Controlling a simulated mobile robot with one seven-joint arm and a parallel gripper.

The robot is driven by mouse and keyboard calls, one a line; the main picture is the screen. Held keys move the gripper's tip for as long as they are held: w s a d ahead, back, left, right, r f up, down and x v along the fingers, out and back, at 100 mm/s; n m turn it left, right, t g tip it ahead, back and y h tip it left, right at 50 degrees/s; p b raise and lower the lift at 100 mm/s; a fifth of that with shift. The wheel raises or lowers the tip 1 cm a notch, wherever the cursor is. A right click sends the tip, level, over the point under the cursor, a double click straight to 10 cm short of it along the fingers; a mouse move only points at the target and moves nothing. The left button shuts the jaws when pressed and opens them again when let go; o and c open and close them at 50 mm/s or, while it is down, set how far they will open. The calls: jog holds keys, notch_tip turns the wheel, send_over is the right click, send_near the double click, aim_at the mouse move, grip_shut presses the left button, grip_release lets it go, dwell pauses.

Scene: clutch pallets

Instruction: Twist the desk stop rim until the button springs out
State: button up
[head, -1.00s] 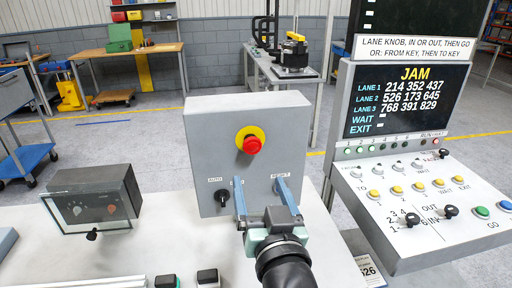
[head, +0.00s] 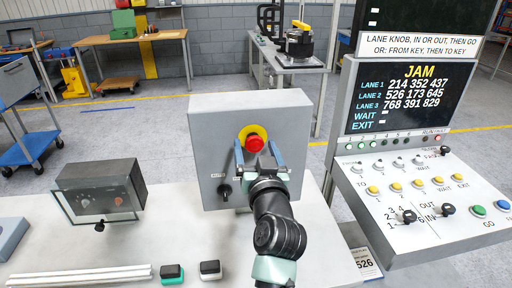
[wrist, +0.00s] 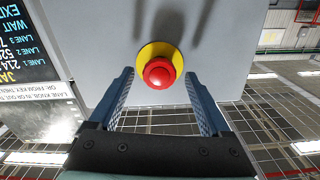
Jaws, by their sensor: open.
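The desk stop is a red mushroom button (head: 255,145) on a yellow round plate (head: 243,131), on the front of a grey upright box (head: 212,120). In the wrist view the red button (wrist: 159,73) and its yellow plate (wrist: 147,52) lie ahead, between and beyond my finger tips. My gripper (head: 260,150) is open, its two blue fingers apart on either side of the button in the head view. In the wrist view my gripper (wrist: 165,85) is empty and its fingers do not touch the button. Whether the button is pressed in cannot be told.
A black selector switch (head: 225,191) is low on the box's front. A dark box with a clear cover (head: 102,190) stands to the left. Two small rocker switches (head: 172,273) lie in front. A sloped control console (head: 420,200) with a JAM screen stands at right.

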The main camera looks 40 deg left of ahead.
grip_shut()
dwell(0.3)
